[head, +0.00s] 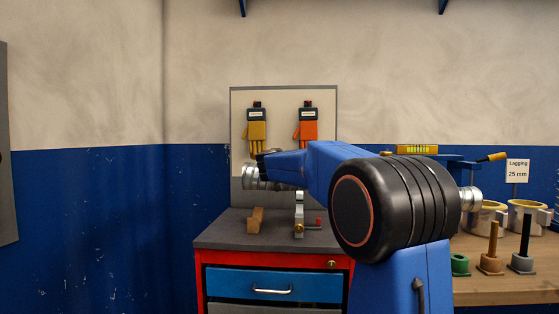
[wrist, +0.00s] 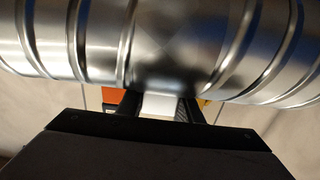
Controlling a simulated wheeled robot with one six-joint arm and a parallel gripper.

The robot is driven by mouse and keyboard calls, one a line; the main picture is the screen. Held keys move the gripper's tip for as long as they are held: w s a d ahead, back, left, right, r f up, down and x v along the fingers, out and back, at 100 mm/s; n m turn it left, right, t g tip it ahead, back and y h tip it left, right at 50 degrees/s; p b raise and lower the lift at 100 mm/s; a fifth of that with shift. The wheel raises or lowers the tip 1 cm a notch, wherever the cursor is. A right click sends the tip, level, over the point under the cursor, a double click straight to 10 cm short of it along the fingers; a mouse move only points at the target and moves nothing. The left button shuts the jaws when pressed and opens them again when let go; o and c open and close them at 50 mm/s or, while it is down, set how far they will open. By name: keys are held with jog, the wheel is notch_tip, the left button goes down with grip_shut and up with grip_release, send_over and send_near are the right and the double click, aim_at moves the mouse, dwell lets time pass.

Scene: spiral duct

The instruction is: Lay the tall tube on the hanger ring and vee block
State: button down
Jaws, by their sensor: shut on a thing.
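The silver ribbed tube runs crosswise in the wrist view (wrist: 165,45), filling the top of the picture. My gripper (wrist: 155,106) is shut on it, its dark fingers reaching the tube's lower edge. In the head view the tube (head: 262,178) lies roughly level; its middle is hidden behind my blue arm, and a ribbed silver end shows at the right. The brown vee block (head: 255,219) stands on the cabinet top, below the tube's left end in the picture. The grey hanger ring stand (head: 299,214) with a red knob stands right of it.
The red cabinet (head: 212,246) has a dark top with bare space around the block. A bench (head: 500,290) at the right holds cups and several pegs on bases.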

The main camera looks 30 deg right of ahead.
jog(key=shift+a, duration=0.1)
jog(key=shift+s, duration=0.1)
jog(key=shift+a+f, duration=0.15)
jog(key=shift+f, duration=5.75)
jog(key=c, duration=1.2)
grip_release()
jog(key=v, duration=1.7)
jog(key=shift+s+a, duration=0.15)
jog(key=shift+s, duration=0.05)
